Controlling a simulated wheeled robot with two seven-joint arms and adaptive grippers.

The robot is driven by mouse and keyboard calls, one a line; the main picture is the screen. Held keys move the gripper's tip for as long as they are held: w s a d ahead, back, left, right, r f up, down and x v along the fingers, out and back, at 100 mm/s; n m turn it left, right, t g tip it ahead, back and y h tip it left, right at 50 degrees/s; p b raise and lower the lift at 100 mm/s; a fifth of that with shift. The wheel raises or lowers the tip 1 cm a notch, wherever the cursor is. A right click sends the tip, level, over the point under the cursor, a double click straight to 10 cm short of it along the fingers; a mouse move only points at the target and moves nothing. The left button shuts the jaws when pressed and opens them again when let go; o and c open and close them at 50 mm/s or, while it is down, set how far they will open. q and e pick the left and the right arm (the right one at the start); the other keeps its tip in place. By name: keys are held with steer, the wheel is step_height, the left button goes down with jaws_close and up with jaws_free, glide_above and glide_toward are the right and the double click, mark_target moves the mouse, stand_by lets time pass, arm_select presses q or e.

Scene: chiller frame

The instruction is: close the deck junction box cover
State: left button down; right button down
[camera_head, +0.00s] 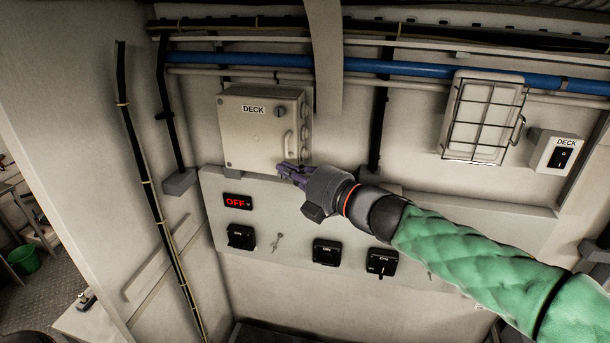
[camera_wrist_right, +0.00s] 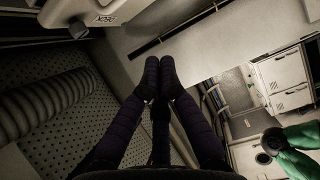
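The deck junction box (camera_head: 278,88) is a pale box on the wall with a DECK label. Its cover (camera_head: 248,143) has a dark knob at the upper right and a pale handle (camera_head: 289,145) at the lower right. The cover lies close over the box; I cannot tell whether it is fully flush. My right gripper (camera_head: 282,170) is at the box's lower right corner, just below the handle; contact is unclear. In the right wrist view its purple fingers (camera_wrist_right: 160,62) are together, with nothing visible between them. My left gripper is not in view.
Below the box is a panel with a red OFF display (camera_head: 237,202) and several black switches (camera_head: 326,252). A caged lamp (camera_head: 485,115) and a DECK switch (camera_head: 560,153) are to the right. A blue pipe (camera_head: 420,69) runs above. A cable conduit (camera_head: 150,185) stands left.

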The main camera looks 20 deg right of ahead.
mark_target(288, 158)
steer(key=w+p, duration=0.1)
steer(key=w, duration=0.1)
steer(key=w+d+p, duration=0.1)
steer(key=w, duration=0.2)
steer(key=shift+w+d, duration=0.15)
steer(key=shift+w, duration=0.15)
steer(key=shift+s+d, duration=0.1)
steer(key=shift+s, duration=0.05)
